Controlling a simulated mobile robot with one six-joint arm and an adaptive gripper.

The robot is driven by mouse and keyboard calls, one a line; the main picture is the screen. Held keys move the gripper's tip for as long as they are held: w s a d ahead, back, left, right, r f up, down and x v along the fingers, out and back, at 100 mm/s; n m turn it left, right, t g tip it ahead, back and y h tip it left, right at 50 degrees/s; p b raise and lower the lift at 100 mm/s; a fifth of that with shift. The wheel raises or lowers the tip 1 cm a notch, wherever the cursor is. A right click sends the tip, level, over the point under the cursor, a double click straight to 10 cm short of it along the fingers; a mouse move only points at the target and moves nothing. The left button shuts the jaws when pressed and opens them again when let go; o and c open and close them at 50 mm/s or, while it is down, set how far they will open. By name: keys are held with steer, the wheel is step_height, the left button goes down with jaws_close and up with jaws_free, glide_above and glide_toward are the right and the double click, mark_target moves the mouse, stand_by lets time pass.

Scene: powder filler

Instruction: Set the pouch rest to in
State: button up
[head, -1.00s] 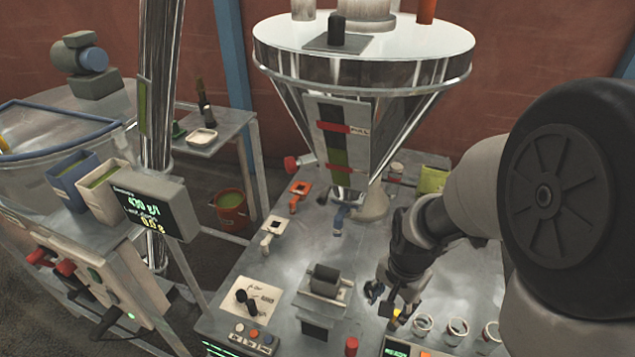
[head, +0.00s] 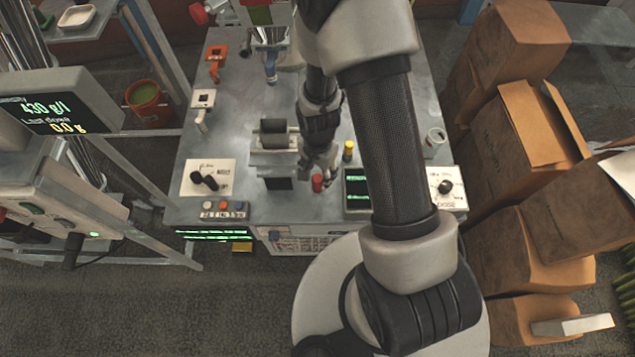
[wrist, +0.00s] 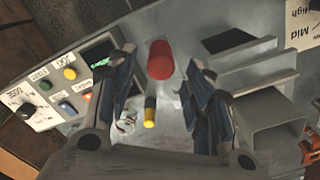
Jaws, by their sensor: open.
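My gripper (head: 322,160) is low over the machine's bench, its fingers open and empty. In the wrist view the two blue-black fingers of my gripper (wrist: 160,65) stand apart, with a red knob (wrist: 160,60) showing between their tips. The red knob also shows in the head view (head: 317,183), just in front of my gripper. I cannot tell whether the fingers touch it. No part is labelled as the pouch rest. A grey block with a dark roller (head: 274,134) stands left of my gripper; its box-like part (wrist: 268,125) is at right in the wrist view.
A yellow-topped post (head: 348,150) stands right of my gripper and shows between the fingers in the wrist view (wrist: 150,112). A mode panel with a black knob (head: 208,180) is at left, a dose panel (head: 446,188) at right. Cardboard boxes (head: 530,150) stack beyond the bench's right side.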

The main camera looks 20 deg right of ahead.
mark_target(317, 178)
step_height(317, 178, down, 6)
steer(key=shift+r+b, duration=0.15)
steer(key=shift+b, duration=0.55)
steer(key=shift+c, duration=0.3)
jaws_close()
